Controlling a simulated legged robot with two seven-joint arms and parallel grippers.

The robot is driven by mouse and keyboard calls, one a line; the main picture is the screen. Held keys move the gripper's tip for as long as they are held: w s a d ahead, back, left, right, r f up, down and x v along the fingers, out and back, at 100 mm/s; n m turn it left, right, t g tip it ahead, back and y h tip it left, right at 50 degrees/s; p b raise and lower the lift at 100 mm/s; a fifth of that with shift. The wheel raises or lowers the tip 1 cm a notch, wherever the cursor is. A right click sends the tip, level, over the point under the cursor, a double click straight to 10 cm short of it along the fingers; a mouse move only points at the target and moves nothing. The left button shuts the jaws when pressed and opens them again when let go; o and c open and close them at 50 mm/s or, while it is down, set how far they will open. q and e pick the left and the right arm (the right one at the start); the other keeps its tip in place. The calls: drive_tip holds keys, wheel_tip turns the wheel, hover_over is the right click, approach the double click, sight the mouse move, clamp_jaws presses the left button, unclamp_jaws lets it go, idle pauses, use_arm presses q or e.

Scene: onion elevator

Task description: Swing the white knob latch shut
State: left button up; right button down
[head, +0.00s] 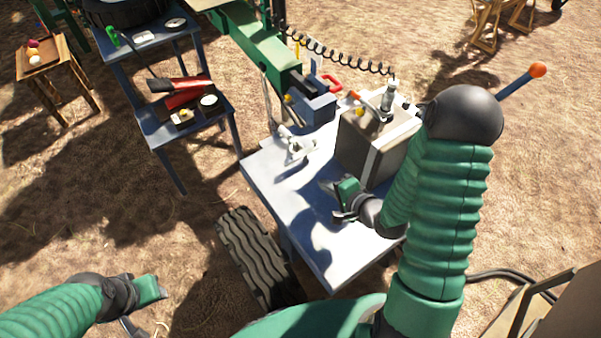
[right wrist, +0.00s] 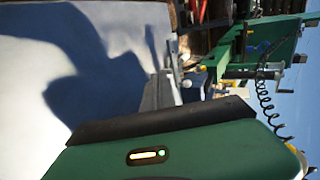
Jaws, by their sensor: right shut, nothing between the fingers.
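A pale metal fitting with a small white knob-like end (head: 297,148) stands on the blue-white table (head: 262,178), at the foot of a thin upright rod. It may be the white knob latch; I cannot make out its exact position. In the right wrist view a pale knob (right wrist: 187,57) shows beside a grey bracket, partly blurred. My right gripper (head: 343,203) is shut and empty, low over the table, to the right of and nearer than the fitting, apart from it. My left gripper (head: 148,295) hangs over the ground at lower left, away from the table; its jaw gap is unclear.
A grey metal box (head: 362,148) with fittings on top stands on the table beyond my right gripper. A green beam (head: 252,38) ends above the table's back. A blue shelf stand (head: 190,125) holds tools.

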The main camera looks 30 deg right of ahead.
drive_tip(key=w+f+b, duration=0.1)
drive_tip(key=f+b, duration=0.1)
drive_tip(key=b, duration=0.2)
drive_tip(key=shift+w+a+b, duration=0.1)
drive_tip(key=shift+w+b, duration=0.2)
drive_tip(key=shift+w, duration=0.1)
drive_tip(key=b+x, duration=0.3)
drive_tip(key=x, duration=0.4)
drive_tip(key=shift+w+a+r, duration=0.1)
drive_tip(key=shift+r, duration=0.05)
drive_tip(key=w+b, duration=0.1)
drive_tip(key=w, duration=0.1)
drive_tip(key=w+b, duration=0.1)
drive_tip(key=w, duration=0.1)
drive_tip(key=shift+a, duration=0.25)
drive_tip(key=shift+w, duration=0.2)
drive_tip(key=shift+w+r, duration=0.1)
drive_tip(key=shift+r, duration=0.05)
drive_tip(key=shift+a, duration=0.2)
